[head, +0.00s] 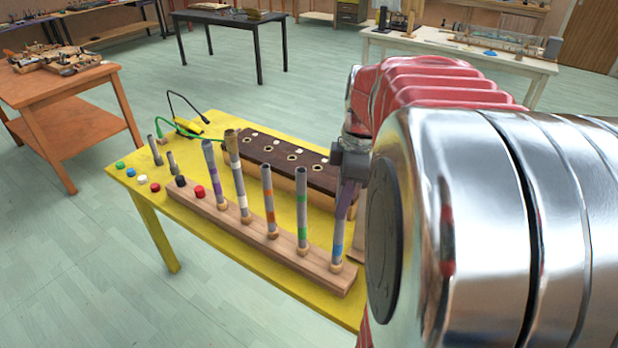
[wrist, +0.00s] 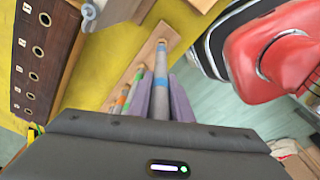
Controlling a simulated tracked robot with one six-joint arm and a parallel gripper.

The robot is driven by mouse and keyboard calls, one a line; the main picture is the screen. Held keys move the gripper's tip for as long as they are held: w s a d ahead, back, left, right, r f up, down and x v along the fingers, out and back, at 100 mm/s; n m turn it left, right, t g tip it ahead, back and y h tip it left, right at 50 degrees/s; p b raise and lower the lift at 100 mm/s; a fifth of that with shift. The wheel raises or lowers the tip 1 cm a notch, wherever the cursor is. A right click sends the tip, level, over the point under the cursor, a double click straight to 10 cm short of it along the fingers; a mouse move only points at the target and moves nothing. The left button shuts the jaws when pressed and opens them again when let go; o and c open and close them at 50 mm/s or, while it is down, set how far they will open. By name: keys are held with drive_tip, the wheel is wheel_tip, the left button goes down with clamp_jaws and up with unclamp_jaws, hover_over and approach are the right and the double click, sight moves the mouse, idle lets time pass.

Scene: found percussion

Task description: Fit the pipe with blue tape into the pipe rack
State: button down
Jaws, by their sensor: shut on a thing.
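The pipe with blue tape (head: 337,248) stands upright at the near right end of a long wooden bar (head: 190,198). In the wrist view this grey pipe (wrist: 161,62) has its blue band just beyond my fingertips, and its far end is at the bar. My gripper (head: 346,205) is shut on its upper part; the purple fingers (wrist: 161,98) lie on both sides. A dark-topped wooden rack (head: 262,152) with a row of holes and white labels stands behind the bar. It also shows at left in the wrist view (wrist: 38,75).
Pipes with purple (head: 211,172), white (head: 240,190), orange (head: 269,203) and green tape (head: 302,208) stand along the same bar. My arm hides the table's right side.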

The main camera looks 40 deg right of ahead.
drive_tip(key=shift+f, duration=0.15)
drive_tip(key=c, duration=1.5)
unclamp_jaws()
drive_tip(key=r, duration=0.9)
drive_tip(key=s+d+r, duration=0.1)
drive_tip(key=r, duration=0.3)
drive_tip(key=shift+d+r, duration=0.1)
drive_tip(key=shift+r, duration=0.15)
drive_tip(key=s+a+f+m+t, duration=0.1)
drive_tip(key=a+f+m, duration=0.2)
drive_tip(key=a, duration=0.5)
drive_tip(key=s+a+f+m+t, duration=0.1)
drive_tip(key=a+f+m+t, duration=0.1)
drive_tip(key=a, duration=0.6)
drive_tip(key=s+a+f+m+t+h, duration=0.1)
drive_tip(key=a+f+m, duration=0.4)
drive_tip(key=a, duration=0.3)
drive_tip(key=shift+s+f+t, duration=0.2)
drive_tip(key=shift+f+t, duration=0.2)
drive_tip(key=shift+f, duration=0.2)
